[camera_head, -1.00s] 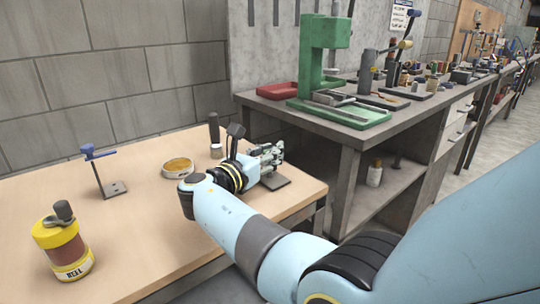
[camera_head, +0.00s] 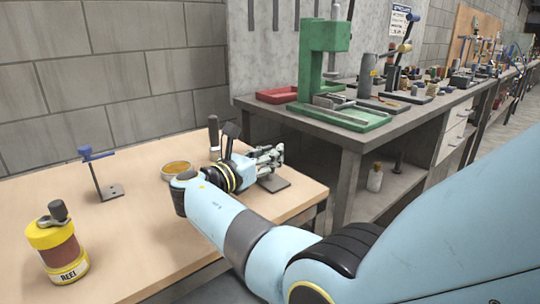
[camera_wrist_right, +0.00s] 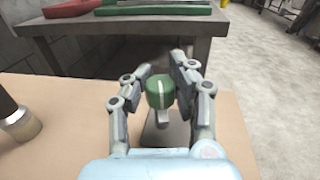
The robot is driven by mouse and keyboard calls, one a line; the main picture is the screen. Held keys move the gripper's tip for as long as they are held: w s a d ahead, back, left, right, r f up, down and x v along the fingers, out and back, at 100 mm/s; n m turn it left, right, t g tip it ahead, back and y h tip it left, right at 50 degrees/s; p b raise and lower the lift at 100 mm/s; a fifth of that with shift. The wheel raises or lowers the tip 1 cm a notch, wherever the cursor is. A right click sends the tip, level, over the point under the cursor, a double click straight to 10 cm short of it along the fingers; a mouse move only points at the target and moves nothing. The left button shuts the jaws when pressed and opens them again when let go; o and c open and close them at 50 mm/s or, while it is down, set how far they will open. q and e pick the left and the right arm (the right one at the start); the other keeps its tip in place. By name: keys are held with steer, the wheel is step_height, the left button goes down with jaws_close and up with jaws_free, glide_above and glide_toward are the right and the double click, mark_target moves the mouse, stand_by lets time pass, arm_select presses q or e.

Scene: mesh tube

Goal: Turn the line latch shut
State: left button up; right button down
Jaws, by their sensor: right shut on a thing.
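A green knob with a white line on it (camera_wrist_right: 160,92) sits on a short grey post with a flat dark base plate (camera_head: 275,184) near the table's right end. I take it to be the line latch. My right gripper (camera_head: 268,160) reaches it from the left. In the right wrist view the fingers (camera_wrist_right: 165,80) are closed around the knob's two sides, and the white line runs nearly up and down. In the head view the fingers hide the knob. My left gripper is not in view.
On the wooden table (camera_head: 150,225) stand a blue-handled post (camera_head: 97,172), a yellow-and-red canister labelled REEL (camera_head: 57,245), a round tin (camera_head: 177,169) and a dark-handled tool (camera_head: 213,135). A grey workbench (camera_head: 390,135) with a green press stands behind on the right.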

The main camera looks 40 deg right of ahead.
steer(key=shift+a, duration=0.1)
stand_by(0.8)
steer(key=c, duration=1)
jaws_free()
steer(key=shift+r, duration=0.1)
step_height(320, 180, up, 10)
steer(key=shift+f, duration=0.1)
